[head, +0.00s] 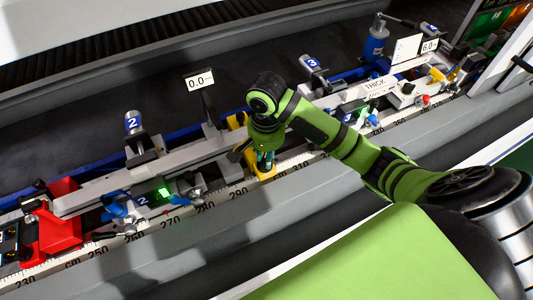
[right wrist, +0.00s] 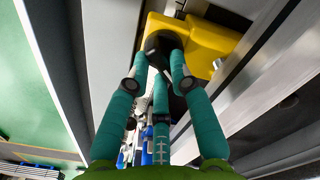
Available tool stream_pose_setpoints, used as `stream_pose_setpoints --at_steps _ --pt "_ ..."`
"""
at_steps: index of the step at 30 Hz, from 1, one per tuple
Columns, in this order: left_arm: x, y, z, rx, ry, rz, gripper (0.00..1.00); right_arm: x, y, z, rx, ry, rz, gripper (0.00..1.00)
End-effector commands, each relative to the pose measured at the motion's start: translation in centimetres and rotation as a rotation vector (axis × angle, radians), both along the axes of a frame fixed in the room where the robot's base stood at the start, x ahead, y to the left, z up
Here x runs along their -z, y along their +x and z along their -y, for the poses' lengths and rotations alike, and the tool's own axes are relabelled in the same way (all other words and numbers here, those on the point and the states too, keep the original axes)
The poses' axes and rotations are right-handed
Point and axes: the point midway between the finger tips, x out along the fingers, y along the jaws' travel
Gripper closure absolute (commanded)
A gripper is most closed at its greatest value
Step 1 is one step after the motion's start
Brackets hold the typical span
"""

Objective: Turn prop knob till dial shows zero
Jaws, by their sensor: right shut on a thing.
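The yellow prop (head: 262,169) stands on the rail in the middle of the head view, near the 300 mark of the scale. In the right wrist view the yellow prop (right wrist: 210,42) fills the top, with a black knob (right wrist: 160,38) in front of it. My right gripper (head: 265,158) reaches down at the prop. In the right wrist view its teal fingers (right wrist: 165,60) are closed around the knob. A white dial sign (head: 200,79) on a post left of the prop reads 0.0. My left gripper is out of view.
A second sign (head: 429,46) at the upper right reads 6.0. A red clamp (head: 52,230) and blue-handled parts (head: 118,206) sit along the rail to the left. A blue cylinder (head: 376,45) stands at the upper right. The grey strip before the scale is clear.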

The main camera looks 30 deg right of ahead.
Motion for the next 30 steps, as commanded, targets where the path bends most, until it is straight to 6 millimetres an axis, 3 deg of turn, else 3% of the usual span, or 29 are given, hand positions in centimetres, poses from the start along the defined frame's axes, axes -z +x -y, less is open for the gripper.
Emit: stream_pose_setpoints --at_steps 9,23,24,26,30 --pt "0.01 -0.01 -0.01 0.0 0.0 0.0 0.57 0.12 -0.16 -0.13 0.095 0.001 -0.004 1.0" --pt "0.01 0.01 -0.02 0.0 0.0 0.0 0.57 0.12 -0.17 -0.13 0.106 0.001 -0.005 1.0" --pt "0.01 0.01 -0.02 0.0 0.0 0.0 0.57 0.12 -0.17 -0.13 0.106 0.001 -0.005 0.74" --pt "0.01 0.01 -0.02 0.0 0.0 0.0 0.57 0.12 -0.16 -0.12 0.106 0.001 -0.004 0.54" --pt "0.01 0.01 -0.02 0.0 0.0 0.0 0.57 0.08 -0.11 -0.1 0.106 0.001 -0.003 0.54"
